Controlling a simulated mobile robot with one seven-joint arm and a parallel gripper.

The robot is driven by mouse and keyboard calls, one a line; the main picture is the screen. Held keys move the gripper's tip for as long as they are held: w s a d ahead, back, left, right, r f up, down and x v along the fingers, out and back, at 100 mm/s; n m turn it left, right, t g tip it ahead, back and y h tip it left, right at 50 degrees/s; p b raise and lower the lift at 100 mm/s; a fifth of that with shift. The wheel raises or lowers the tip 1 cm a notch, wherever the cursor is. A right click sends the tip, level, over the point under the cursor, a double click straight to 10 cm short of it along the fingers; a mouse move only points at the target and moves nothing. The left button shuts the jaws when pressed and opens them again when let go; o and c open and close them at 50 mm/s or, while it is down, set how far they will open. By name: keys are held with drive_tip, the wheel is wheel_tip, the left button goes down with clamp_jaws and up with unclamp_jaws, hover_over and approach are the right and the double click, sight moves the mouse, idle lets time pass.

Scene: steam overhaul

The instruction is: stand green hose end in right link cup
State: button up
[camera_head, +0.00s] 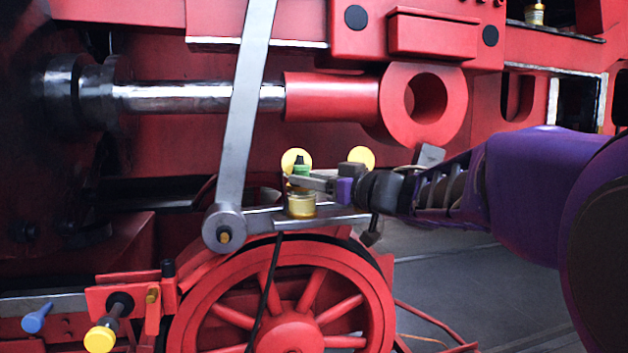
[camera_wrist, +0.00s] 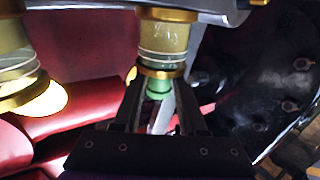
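The green hose end (camera_head: 301,170) stands upright, with a dark top, just above the rim of the left-hand glass cup (camera_head: 301,204). My gripper (camera_head: 303,183) reaches in from the right at the height of the hose end. In the wrist view, which looks upside down, the green hose end (camera_wrist: 158,88) lies between my fingers, with a small gap beside it. My fingers look open around it. Its lower part is hidden by a finger and the rim. The second cup (camera_wrist: 15,65) shows at the left of the wrist view; my wrist hides it in the head view.
Two yellow discs (camera_head: 361,157) show behind the cups. A grey rod (camera_head: 245,110) slants down left of the hose end to a round joint. A red ring-ended rod (camera_head: 452,105) is above my wrist, and a spoked red wheel (camera_head: 350,300) is below.

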clamp_jaws()
drive_tip(key=shift+r, duration=0.1)
wheel_tip(320, 180, up, 8)
drive_tip(key=p, duration=0.5)
idle(0.6)
idle(0.4)
